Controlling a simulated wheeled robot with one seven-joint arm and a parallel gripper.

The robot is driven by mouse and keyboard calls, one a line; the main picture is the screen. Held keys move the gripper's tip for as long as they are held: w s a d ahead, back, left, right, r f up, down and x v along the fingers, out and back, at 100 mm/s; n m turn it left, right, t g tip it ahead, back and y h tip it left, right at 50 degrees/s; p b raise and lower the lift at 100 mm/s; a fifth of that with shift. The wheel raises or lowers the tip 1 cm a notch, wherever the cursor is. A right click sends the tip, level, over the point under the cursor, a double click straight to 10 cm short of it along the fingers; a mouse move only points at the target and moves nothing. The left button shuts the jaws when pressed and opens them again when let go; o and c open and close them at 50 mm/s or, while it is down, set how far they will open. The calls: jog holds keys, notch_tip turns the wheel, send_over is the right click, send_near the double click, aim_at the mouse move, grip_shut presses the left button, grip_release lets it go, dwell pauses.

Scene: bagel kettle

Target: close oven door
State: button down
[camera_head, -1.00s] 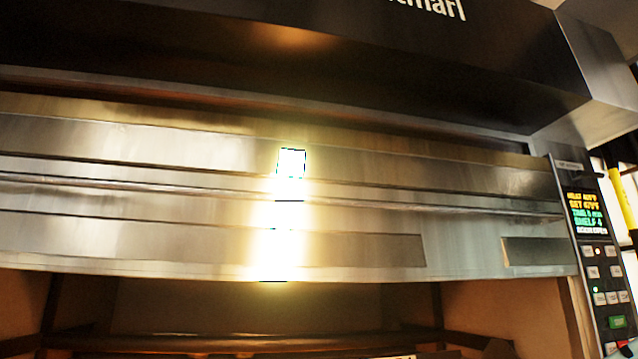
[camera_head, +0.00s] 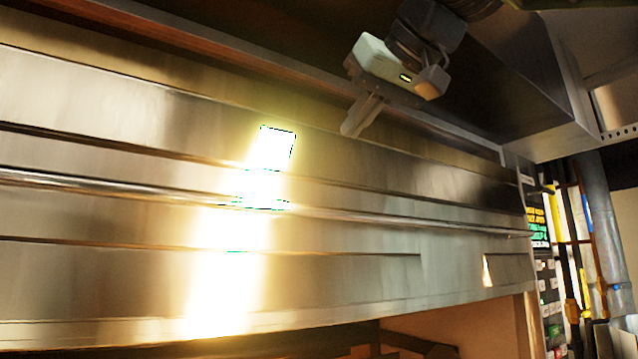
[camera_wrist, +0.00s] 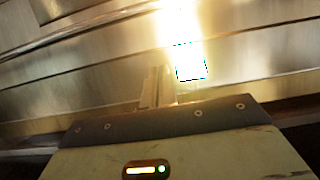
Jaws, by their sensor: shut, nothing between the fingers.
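The wide steel oven door (camera_head: 370,168) fills the middle of the head view, with a bright glare left of centre. A long handle bar (camera_head: 400,219) runs across it. From these views I cannot tell how far the door stands open. My gripper (camera_head: 352,128) is at the upper middle, in front of the upper part of the oven front and above the bar. Its fingers are together and empty, pointing down and left. In the wrist view the fingers (camera_wrist: 158,85) show against the steel door (camera_wrist: 100,88); I cannot tell whether they touch it.
A dark hood (camera_head: 500,75) overhangs the oven front at upper right, close to my arm. A control panel with a lit display (camera_head: 539,228) stands at the door's right end. Vertical pipes (camera_head: 596,225) stand farther right. Below the door is a dark recess.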

jog(key=p, duration=0.3)
send_over(324, 207)
notch_tip(324, 207, down, 4)
jog(key=shift+f, duration=0.2)
jog(key=shift+s+d+f, duration=0.15)
jog(key=shift+s+f, duration=0.1)
jog(key=shift+f, duration=0.7)
jog(key=shift+s+d+f, duration=0.1)
jog(key=shift+s+f, duration=0.15)
jog(key=shift+f, duration=0.7)
